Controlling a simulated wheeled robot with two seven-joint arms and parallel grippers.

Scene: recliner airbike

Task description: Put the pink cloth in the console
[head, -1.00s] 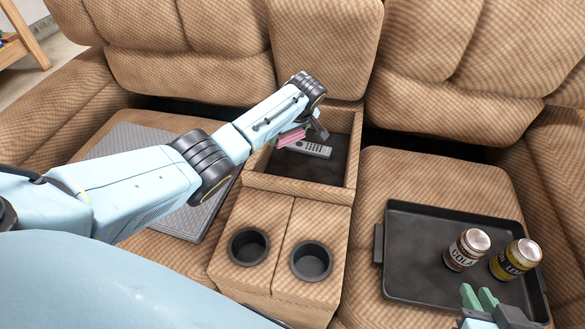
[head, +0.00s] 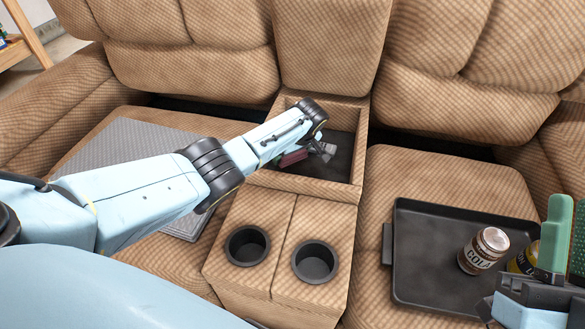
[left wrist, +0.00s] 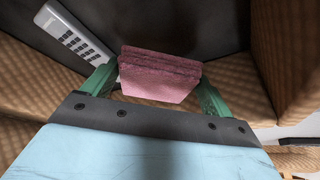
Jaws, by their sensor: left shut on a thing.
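The folded pink cloth (head: 293,158) is held by my left gripper (head: 305,153), low inside the open console (head: 300,184) between the two seats. In the left wrist view the cloth (left wrist: 158,78) sits between the green fingers (left wrist: 155,85), with the dark console floor beyond it. The gripper hides part of the cloth in the head view, and I cannot tell whether the cloth touches the floor. My right gripper (head: 567,240) is at the right edge, over the tray's right side, its green fingers apart with nothing seen between them.
A white remote (left wrist: 75,33) lies in the console beside the cloth. Two cup holders (head: 247,246) are in front of the console. A black tray (head: 420,270) on the right seat bears a cola can (head: 482,251) and a yellow can (head: 520,262). A grey flat object (head: 110,150) lies on the left seat.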

